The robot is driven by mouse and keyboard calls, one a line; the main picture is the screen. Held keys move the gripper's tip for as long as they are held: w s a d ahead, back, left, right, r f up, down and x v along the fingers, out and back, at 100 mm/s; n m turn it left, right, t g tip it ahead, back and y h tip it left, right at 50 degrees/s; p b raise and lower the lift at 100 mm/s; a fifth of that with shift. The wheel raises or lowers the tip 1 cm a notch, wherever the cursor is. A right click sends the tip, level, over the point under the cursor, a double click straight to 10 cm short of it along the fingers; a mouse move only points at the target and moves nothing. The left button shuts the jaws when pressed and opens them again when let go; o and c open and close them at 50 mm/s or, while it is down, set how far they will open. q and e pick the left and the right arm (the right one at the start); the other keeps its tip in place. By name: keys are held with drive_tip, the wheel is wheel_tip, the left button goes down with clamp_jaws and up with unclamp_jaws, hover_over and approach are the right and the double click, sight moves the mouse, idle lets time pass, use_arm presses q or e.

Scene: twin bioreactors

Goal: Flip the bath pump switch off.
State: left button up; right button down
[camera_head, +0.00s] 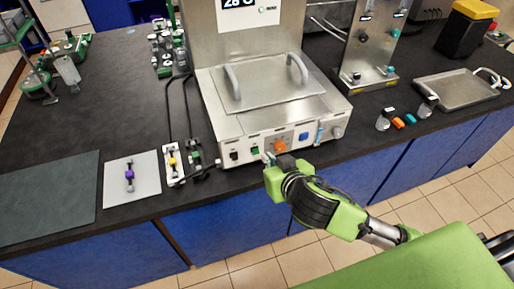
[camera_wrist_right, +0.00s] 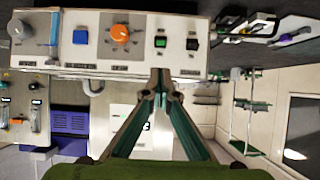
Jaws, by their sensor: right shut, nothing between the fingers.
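The front panel (camera_head: 285,143) of the steel bath carries a black rocker switch (camera_head: 234,155), a green rocker switch (camera_head: 255,151), an orange knob (camera_head: 279,146) and a blue button (camera_head: 303,136). The labels are too small to read, so I cannot tell which switch is the bath pump's. My right gripper (camera_head: 268,158) is shut and empty, right at the panel front. In the right wrist view its fingertips (camera_wrist_right: 160,82) line up with the green switch (camera_wrist_right: 160,42); the black switch (camera_wrist_right: 192,44) is to the right. I cannot tell whether they touch the panel. My left gripper is out of view.
A lidded steel bath (camera_head: 262,85) stands behind the panel. Left of it are a small white board with a yellow part (camera_head: 172,162) and a grey plate with a purple clamp (camera_head: 129,174). A steel tray (camera_head: 460,90) lies at the right. Blue cabinets (camera_head: 345,172) front the bench.

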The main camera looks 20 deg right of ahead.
drive_tip(key=p, duration=0.3)
approach(254, 145)
drive_tip(key=x, duration=0.4)
drive_tip(key=shift+x, duration=0.85)
